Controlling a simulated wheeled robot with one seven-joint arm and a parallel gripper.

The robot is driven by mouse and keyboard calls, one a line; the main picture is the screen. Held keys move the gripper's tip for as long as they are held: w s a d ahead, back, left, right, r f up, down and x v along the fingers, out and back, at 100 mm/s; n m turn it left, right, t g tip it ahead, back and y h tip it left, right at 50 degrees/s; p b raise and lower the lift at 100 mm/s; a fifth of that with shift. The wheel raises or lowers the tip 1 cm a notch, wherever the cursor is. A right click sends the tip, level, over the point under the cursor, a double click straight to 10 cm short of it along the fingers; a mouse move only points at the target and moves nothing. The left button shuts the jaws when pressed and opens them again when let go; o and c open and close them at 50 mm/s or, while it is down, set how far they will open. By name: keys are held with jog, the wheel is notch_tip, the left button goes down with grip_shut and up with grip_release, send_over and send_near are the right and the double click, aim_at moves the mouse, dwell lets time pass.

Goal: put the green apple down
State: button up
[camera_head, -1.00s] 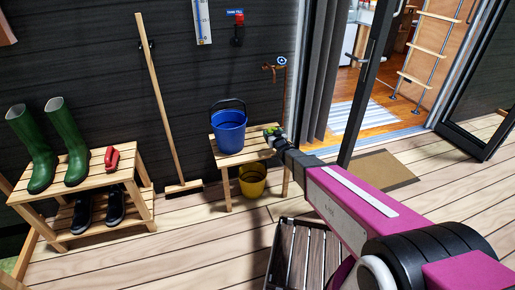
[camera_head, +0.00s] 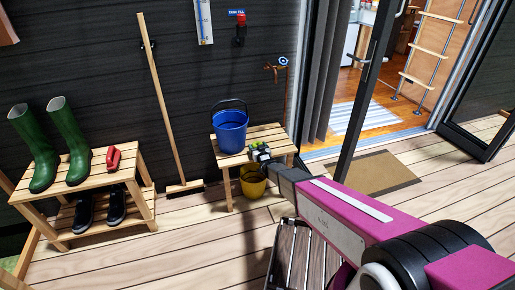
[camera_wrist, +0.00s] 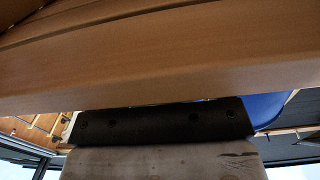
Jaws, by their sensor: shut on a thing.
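In the head view my gripper (camera_head: 261,154) is at the front right of the small slatted wooden bench (camera_head: 230,159), right of the blue bucket (camera_head: 230,136). It is shut on the green apple (camera_head: 263,148), of which only small green patches show between the dark fingers. I cannot tell whether the apple touches the bench. In the wrist view a brown wooden board (camera_wrist: 150,62) fills the upper part, very close. The apple cannot be made out there. A blue piece (camera_wrist: 266,108), apparently the bucket, shows at the right.
A yellow bucket (camera_head: 253,184) stands under the bench. A slatted crate (camera_head: 300,255) is on the deck below my arm. A broom (camera_head: 162,105) leans on the wall. Green boots (camera_head: 70,140) stand on a shoe rack at left. The bench top has bare slats right of the blue bucket.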

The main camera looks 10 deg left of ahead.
jog(key=o, duration=1)
jog(key=shift+f, duration=0.1)
jog(key=shift+s+d, duration=0.1)
jog(key=shift+s, duration=0.05)
jog(key=shift+s+d+r, duration=0.2)
jog(key=shift+s, duration=0.1)
jog(key=v, duration=1.1)
